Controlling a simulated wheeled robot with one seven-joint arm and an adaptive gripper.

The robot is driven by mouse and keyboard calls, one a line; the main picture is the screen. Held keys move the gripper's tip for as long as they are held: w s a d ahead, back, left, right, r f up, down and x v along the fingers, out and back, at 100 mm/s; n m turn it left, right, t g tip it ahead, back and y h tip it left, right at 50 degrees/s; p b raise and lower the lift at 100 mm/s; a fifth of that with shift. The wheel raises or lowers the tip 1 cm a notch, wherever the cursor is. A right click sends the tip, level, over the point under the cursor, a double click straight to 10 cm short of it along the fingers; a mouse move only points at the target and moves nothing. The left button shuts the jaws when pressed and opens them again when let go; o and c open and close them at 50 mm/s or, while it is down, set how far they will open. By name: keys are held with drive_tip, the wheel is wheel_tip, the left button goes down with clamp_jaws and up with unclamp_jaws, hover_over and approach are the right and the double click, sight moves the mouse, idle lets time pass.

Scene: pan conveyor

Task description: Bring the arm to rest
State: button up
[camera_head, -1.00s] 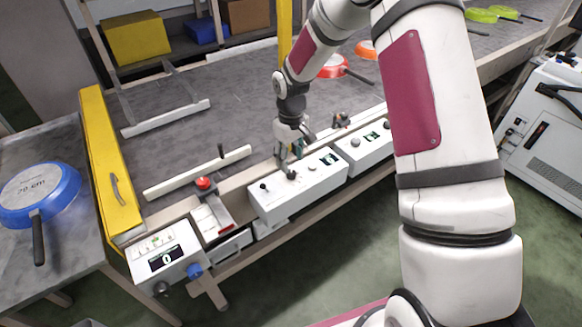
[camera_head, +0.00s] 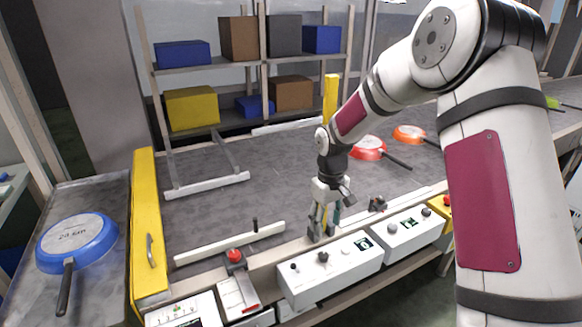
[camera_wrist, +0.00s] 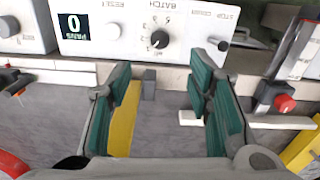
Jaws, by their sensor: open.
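My gripper (camera_head: 322,226) hangs from my arm over the front edge of the conveyor (camera_head: 290,190), just behind the white control box (camera_head: 330,270). In the wrist view its two green-padded fingers (camera_wrist: 160,105) stand well apart with nothing between them. The control box also shows there, with a black batch knob (camera_wrist: 159,39) and a counter display reading 0 (camera_wrist: 72,22). I cannot tell whether the fingertips touch anything.
A blue pan (camera_head: 76,242) lies on the left side table, beside a yellow gate (camera_head: 148,235). Red (camera_head: 368,149) and orange (camera_head: 408,133) pans lie on the belt at the back right. A red button (camera_head: 234,256) is at the front. Shelves with boxes stand behind.

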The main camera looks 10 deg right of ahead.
drive_tip(key=s+d+r+m+t+h, duration=0.1)
drive_tip(key=s+r, duration=0.6)
drive_tip(key=r, duration=0.2)
drive_tip(key=s+r+m+t, duration=0.1)
drive_tip(key=s+r, duration=0.6)
drive_tip(key=r, duration=0.3)
drive_tip(key=s+r+m+t+y, duration=0.1)
drive_tip(key=s+r+m+t, duration=0.1)
drive_tip(key=s, duration=1.6)
drive_tip(key=shift+s+a+r+m+t, duration=0.3)
drive_tip(key=shift+r+t, duration=0.1)
drive_tip(key=shift+r, duration=0.5)
